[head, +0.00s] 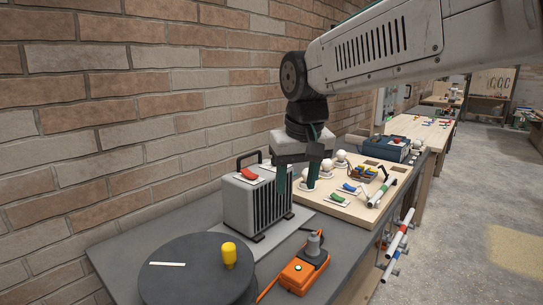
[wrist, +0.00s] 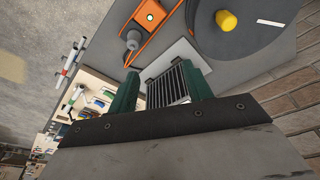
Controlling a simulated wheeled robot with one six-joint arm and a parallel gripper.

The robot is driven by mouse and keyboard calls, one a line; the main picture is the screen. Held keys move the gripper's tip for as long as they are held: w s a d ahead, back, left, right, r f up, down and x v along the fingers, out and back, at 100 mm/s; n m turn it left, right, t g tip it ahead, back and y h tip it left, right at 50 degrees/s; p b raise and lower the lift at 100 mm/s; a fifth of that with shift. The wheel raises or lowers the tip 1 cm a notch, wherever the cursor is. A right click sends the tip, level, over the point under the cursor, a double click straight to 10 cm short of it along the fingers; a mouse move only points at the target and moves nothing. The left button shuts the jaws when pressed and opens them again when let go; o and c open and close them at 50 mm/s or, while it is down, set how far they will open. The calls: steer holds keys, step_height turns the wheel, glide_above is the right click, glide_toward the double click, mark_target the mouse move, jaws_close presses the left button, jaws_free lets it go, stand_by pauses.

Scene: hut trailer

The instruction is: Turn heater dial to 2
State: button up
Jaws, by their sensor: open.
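A grey heater-like box (head: 245,203) with a black grille, a black handle and a red switch (head: 248,174) on top stands on the bench by the brick wall. Its grille shows between my fingers in the wrist view (wrist: 167,86). A large dark round disc (head: 190,272) with a yellow knob (head: 229,255) and a white strip lies at the front left; it also shows in the wrist view (wrist: 240,22). No numbers are readable, and I cannot tell which part is the heater dial. My gripper (head: 297,182) is open and empty, pointing down, just right of the box's top.
An orange box (head: 298,275) with a green button and a grey plug-like part sits in front. A wooden board (head: 345,208) with coloured switches and white bulbs lies behind my gripper. Pipes with valves (head: 397,240) line the bench's right edge. The floor to the right is clear.

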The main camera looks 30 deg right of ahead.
steer(key=w+d+m, duration=0.1)
steer(key=w+d, duration=0.2)
steer(key=w, duration=0.6)
steer(key=w+d+m+t+h, duration=0.1)
steer(key=w+d, duration=0.3)
steer(key=w, duration=0.5)
steer(key=w+d+m, duration=0.1)
steer(key=w+d, duration=0.2)
steer(key=w, duration=0.6)
steer(key=x, duration=0.6)
steer(key=shift+w+d+f, duration=0.15)
steer(key=shift+w+d, duration=0.15)
steer(key=shift+w, duration=0.05)
steer(key=c, duration=1)
